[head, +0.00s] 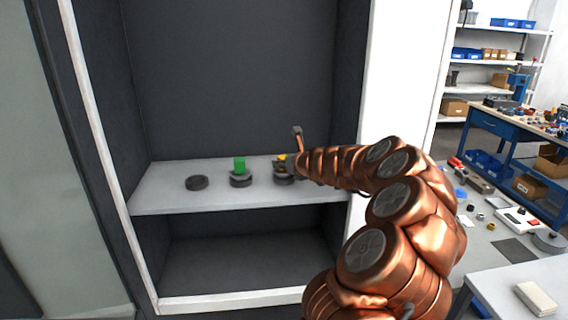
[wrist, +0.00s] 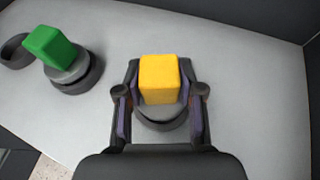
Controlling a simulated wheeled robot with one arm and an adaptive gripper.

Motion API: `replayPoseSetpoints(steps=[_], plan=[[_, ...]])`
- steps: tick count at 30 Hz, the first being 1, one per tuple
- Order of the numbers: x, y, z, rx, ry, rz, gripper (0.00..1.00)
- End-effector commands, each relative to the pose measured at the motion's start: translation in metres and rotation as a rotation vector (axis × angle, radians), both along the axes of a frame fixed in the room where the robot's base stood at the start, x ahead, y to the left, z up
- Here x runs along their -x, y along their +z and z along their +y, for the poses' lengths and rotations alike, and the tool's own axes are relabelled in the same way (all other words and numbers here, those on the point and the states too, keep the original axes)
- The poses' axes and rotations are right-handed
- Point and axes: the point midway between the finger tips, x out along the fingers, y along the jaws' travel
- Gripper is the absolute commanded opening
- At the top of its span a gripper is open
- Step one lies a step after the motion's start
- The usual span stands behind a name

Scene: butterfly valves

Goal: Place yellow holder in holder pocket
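The yellow holder (wrist: 160,80) has a yellow block on top and a grey round base. It stands between the two fingers of my gripper (wrist: 161,112) in the wrist view. A dark round pocket rim (wrist: 163,124) shows just under its base; whether it is fully seated is hidden. The fingers flank the base closely, but I cannot tell if they press on it. In the head view the yellow holder (head: 281,159) is partly covered by my gripper (head: 290,158) at the right of the shelf.
A green holder (wrist: 50,47) sits in the middle dark ring, also seen in the head view (head: 240,165). An empty dark ring (head: 196,183) lies left of it. The shelf (head: 160,200) has walls behind and at both sides. Its front is clear.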

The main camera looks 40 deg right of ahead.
Motion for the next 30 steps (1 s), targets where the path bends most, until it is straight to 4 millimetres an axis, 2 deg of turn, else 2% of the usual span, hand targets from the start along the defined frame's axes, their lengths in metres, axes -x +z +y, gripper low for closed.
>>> replayPoseSetpoints(steps=[1, 6, 17, 23, 30], plan=[[0.0, 0.0, 0.0, 0.0, 0.0, 0.0, 0.45], [0.0, 0.0, 0.0, 0.0, 0.0, 0.0, 0.6], [0.0, 0.003, 0.0, 0.0, 0.0, 0.001, 0.6], [0.02, 0.011, 0.004, 0.0, -0.002, -0.002, 0.6], [0.052, 0.025, 0.013, 0.0, -0.003, -0.001, 0.6]])
